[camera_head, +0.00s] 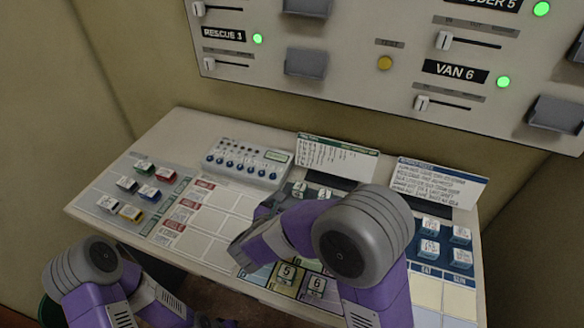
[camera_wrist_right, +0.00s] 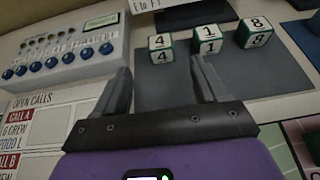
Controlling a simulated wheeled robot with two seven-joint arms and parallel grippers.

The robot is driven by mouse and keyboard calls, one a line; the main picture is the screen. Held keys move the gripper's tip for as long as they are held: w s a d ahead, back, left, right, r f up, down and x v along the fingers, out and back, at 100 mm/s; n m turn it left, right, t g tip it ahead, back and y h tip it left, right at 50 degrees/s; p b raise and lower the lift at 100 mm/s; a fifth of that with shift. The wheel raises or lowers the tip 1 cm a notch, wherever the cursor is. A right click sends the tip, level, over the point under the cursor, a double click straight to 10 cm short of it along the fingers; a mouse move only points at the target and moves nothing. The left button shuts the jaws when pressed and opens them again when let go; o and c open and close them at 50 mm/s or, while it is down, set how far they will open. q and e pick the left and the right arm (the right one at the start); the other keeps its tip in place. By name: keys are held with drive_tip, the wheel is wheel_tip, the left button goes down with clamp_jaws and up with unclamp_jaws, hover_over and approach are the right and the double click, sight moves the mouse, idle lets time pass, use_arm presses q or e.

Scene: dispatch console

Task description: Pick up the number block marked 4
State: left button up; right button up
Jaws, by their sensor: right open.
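The number block marked 4 (camera_wrist_right: 160,48) is a small white and green cube on a dark grey mat (camera_wrist_right: 168,92) in the right wrist view. It is the leftmost in a row with a block marked 1 (camera_wrist_right: 207,39) and a block marked 8 (camera_wrist_right: 254,33). My right gripper (camera_wrist_right: 162,72) is open and empty, with its fingers apart over the mat, short of the 4 block. In the head view my right arm covers much of this area, and small blocks (camera_head: 299,187) show just beyond the hand.
A console panel with blue knobs (camera_head: 246,163) stands left of the mat. Upright text cards (camera_head: 336,155) stand behind it. Colored blocks (camera_head: 148,192) lie at left, blue ones (camera_head: 429,249) at right.

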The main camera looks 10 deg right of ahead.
sight(299, 189)
drive_tip(key=shift+w+d+f, duration=0.1)
drive_tip(key=shift+w+d, duration=0.1)
drive_tip(key=shift+w, duration=0.25)
drive_tip(key=shift+w+d+f+b, duration=0.35)
drive_tip(key=shift+w+d+b, duration=0.1)
drive_tip(key=shift+d, duration=0.2)
drive_tip(key=b+x, duration=0.1)
drive_tip(key=x, duration=0.3)
drive_tip(key=shift+w+d+f, duration=0.1)
drive_tip(key=shift+w+d, duration=0.05)
drive_tip(key=shift+w, duration=0.15)
drive_tip(key=shift+c, duration=0.4)
drive_tip(key=c, duration=1.1)
drive_tip(key=shift+o, duration=0.2)
